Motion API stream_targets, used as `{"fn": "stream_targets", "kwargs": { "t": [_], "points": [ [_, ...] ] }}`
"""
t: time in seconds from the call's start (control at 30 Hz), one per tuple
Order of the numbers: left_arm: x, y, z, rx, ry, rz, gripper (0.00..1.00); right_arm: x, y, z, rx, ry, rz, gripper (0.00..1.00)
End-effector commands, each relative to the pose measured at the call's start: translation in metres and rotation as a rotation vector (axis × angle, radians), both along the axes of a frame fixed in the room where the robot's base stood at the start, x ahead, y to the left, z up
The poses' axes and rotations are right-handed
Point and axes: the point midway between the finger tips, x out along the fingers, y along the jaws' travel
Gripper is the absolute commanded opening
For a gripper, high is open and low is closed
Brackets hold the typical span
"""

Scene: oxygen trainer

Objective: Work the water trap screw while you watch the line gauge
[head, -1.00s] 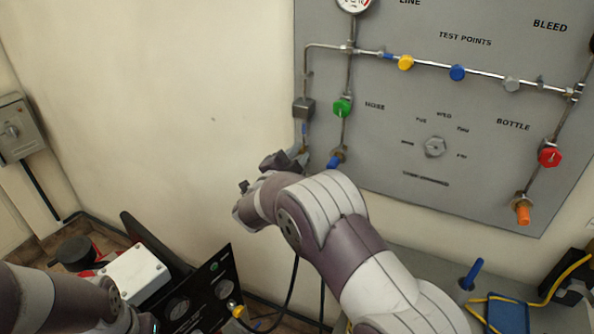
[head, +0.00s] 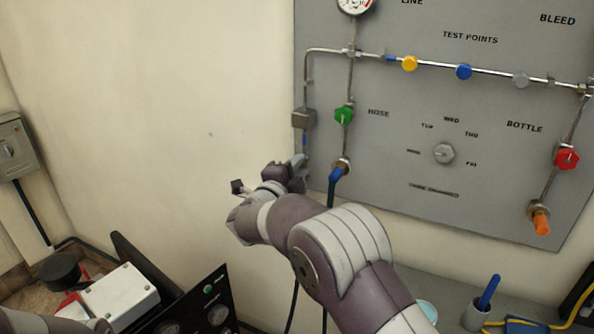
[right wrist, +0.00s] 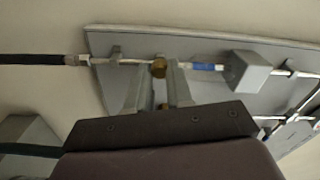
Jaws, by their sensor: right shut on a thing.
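My right gripper (head: 298,168) is at the lower left edge of the grey panel, below a square grey block (head: 304,118) on the left pipe. The right wrist view shows its two fingers (right wrist: 162,76) closed around a small brass screw (right wrist: 159,68) on the pipe. A blue band (right wrist: 207,67) and the grey block (right wrist: 245,72) lie along the same line. In the head view the gripper hides the screw. The line gauge (head: 353,5) is at the top edge, its dial partly cut off. My left gripper is out of view.
Near the gripper are a green knob (head: 344,115) and a blue fitting (head: 336,173) with a hanging hose. Yellow, blue and grey test-point knobs run along the upper pipe. A red knob (head: 566,158) is at right. A white box (head: 122,296) stands lower left.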

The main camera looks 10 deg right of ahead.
Motion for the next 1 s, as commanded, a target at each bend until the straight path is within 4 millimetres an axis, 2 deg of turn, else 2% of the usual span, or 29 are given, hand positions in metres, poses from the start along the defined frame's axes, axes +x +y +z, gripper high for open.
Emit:
{"fn": "stream_targets", "kwargs": {
  "t": [0.2, 0.23, 0.3, 0.67, 0.77, 1.0],
  "points": [
    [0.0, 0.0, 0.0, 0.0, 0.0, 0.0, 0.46, 0.0, 0.0, -0.001, 0.0, 0.002, 0.0, 0.0],
    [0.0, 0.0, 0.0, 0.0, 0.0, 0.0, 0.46, 0.0, 0.0, -0.001, 0.0, 0.002, 0.0, 0.24],
    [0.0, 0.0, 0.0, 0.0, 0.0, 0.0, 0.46, 0.0, 0.0, -0.001, 0.0, 0.002, 0.0, 0.46],
    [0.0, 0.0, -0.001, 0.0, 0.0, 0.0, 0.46, -0.005, 0.005, -0.001, 0.0, 0.001, 0.002, 0.46],
    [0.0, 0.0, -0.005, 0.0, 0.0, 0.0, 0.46, -0.02, 0.018, -0.001, -0.001, 0.001, 0.004, 0.46],
    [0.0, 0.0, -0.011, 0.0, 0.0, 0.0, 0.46, -0.071, 0.059, -0.002, -0.001, 0.001, 0.005, 0.46]
  ]
}}
